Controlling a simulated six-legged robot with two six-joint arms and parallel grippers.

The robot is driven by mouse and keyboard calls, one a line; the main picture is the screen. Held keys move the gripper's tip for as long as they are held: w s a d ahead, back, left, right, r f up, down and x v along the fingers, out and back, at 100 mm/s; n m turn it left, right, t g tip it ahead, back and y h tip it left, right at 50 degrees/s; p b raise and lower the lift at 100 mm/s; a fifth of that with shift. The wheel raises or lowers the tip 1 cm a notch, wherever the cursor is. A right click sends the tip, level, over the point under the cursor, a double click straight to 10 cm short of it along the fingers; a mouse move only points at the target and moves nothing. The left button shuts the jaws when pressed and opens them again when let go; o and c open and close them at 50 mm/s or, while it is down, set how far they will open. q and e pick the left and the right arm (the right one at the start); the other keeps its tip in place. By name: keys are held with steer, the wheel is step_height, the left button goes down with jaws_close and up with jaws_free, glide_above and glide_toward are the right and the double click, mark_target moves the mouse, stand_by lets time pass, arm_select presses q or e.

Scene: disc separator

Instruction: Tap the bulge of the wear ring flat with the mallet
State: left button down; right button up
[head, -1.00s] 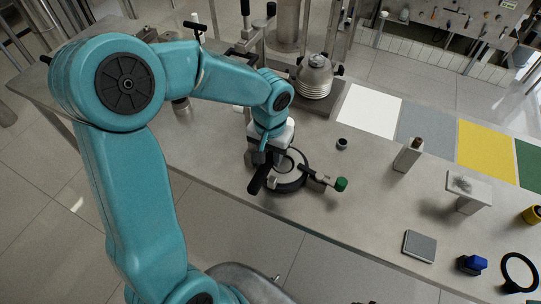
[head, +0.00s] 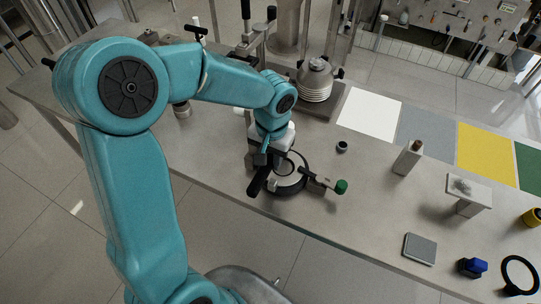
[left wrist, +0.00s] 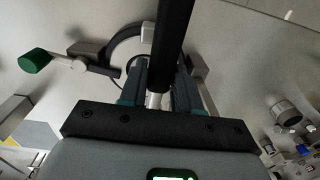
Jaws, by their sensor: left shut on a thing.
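The mallet (head: 259,181) shows as a thick black cylinder at the front of a round fixture (head: 287,188) on the bench. In the left wrist view the mallet (left wrist: 172,45) runs up from between my fingers. My left gripper (head: 265,157) is shut on it, over the left part of the fixture; its fingers also show in the left wrist view (left wrist: 158,88). The wear ring appears as a pale ring (left wrist: 117,43) in the fixture, partly covered by gripper and mallet. I cannot make out its bulge, nor whether the mallet touches it. My right gripper is out of view.
A green-tipped clamp handle (head: 341,187) sticks out right of the fixture. A small black cup (head: 342,147), a bottle-like block (head: 408,157) and a small stand (head: 468,194) stand farther right. A stacked metal part (head: 315,78) is behind. Bare bench lies between.

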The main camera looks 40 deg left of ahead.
arm_select(q)
step_height(320, 180, down, 5)
steer(key=b, duration=0.4)
steer(key=shift+r, duration=0.2)
step_height(320, 180, up, 4)
steer(key=p, duration=0.3)
steer(key=shift+r, duration=0.35)
steer(key=shift+s+f, duration=0.1)
steer(key=shift+r+p, duration=0.4)
steer(key=shift+p, duration=0.05)
step_height(320, 180, up, 2)
steer(key=shift+p, duration=0.75)
steer(key=shift+r, duration=0.1)
steer(key=shift+w+f, duration=0.2)
